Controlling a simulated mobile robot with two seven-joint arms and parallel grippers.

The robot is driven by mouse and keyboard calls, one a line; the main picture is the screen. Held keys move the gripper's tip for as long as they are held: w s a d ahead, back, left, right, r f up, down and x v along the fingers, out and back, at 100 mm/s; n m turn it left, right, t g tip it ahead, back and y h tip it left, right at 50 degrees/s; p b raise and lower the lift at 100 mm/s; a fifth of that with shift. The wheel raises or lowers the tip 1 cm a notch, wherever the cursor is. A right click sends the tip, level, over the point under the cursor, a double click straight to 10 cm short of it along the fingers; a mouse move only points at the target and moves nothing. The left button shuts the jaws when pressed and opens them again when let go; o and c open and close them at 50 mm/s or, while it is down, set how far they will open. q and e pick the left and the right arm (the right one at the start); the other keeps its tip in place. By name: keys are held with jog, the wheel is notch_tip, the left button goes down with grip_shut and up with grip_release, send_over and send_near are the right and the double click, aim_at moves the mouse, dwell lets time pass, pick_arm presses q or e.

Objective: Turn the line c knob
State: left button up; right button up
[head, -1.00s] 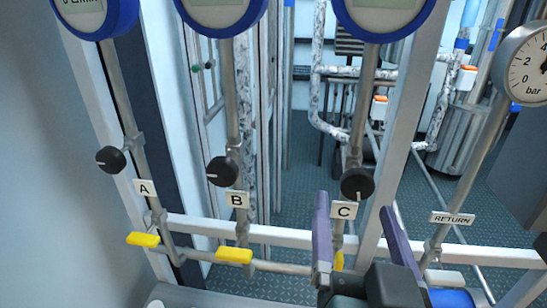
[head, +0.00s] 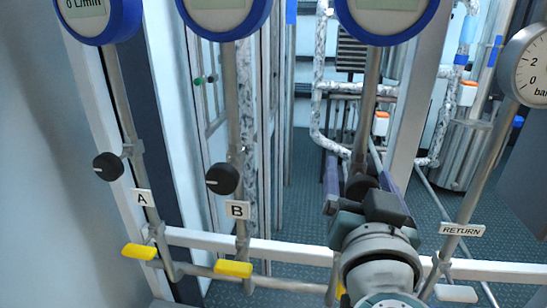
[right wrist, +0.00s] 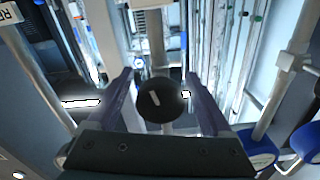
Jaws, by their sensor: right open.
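The line C knob (head: 361,184) is a round black knob on the third pipe from the left. In the head view my right gripper (head: 362,172) covers much of it and hides the C label. In the right wrist view the knob (right wrist: 161,100) shows whole, with a short white pointer line, between the two purple fingers of my right gripper (right wrist: 158,88). The fingers stand open on both sides of the knob, with a visible gap on each side. My left gripper is not in view.
Black knobs on line A (head: 108,166) and line B (head: 222,178) stand to the left. Yellow handles (head: 139,251) sit below them by a white rail (head: 290,250). Blue-rimmed meters (head: 385,18) hang above, and the RETURN pipe with a gauge (head: 530,68) is at the right.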

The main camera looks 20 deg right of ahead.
grip_shut()
jog(key=shift+m, duration=0.6)
grip_release()
dwell(0.4)
jog(key=p+v, duration=0.2)
jog(key=v, duration=0.8)
